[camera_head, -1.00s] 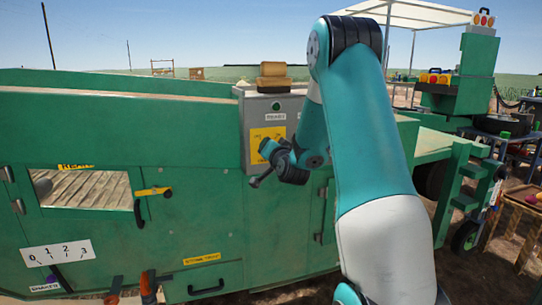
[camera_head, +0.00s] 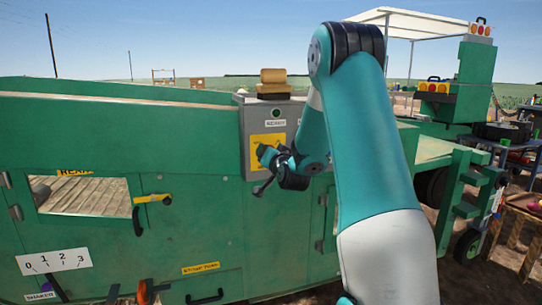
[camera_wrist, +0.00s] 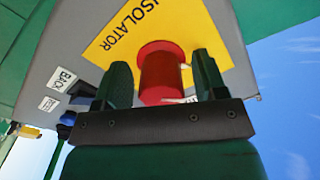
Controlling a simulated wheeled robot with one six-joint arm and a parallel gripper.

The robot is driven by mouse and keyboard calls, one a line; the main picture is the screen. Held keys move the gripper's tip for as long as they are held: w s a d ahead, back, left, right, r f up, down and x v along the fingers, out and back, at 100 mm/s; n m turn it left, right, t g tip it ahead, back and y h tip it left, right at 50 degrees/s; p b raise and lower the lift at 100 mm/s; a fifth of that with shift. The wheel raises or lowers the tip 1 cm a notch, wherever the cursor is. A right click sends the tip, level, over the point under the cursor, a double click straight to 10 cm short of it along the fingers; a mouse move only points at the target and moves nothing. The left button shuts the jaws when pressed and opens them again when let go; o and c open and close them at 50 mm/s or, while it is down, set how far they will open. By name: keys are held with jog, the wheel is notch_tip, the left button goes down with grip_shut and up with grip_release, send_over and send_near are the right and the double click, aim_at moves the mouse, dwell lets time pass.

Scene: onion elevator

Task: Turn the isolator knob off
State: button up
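The isolator knob is a red cylinder (camera_wrist: 161,72) on a yellow plate marked ISOLATOR (camera_wrist: 118,38), seen tilted in the wrist view. My gripper (camera_wrist: 163,72) is open, with one dark green finger on each side of the knob and a narrow gap showing on both sides. I cannot tell how deep the fingers reach along it. In the head view, my gripper (camera_head: 264,153) is in front of the yellow plate (camera_head: 272,139) on the grey control box (camera_head: 247,140). The knob is hidden there.
The box stands on a large green machine (camera_head: 200,160) with a yellow-handled latch (camera_head: 153,199) and an opening at left. In the wrist view, a dark blue control (camera_wrist: 68,121) and a BACK label (camera_wrist: 63,79) are left of my gripper.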

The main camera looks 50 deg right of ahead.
jog(key=b+v, duration=1.3)
jog(key=v, duration=0.4)
jog(key=shift+s, duration=0.2)
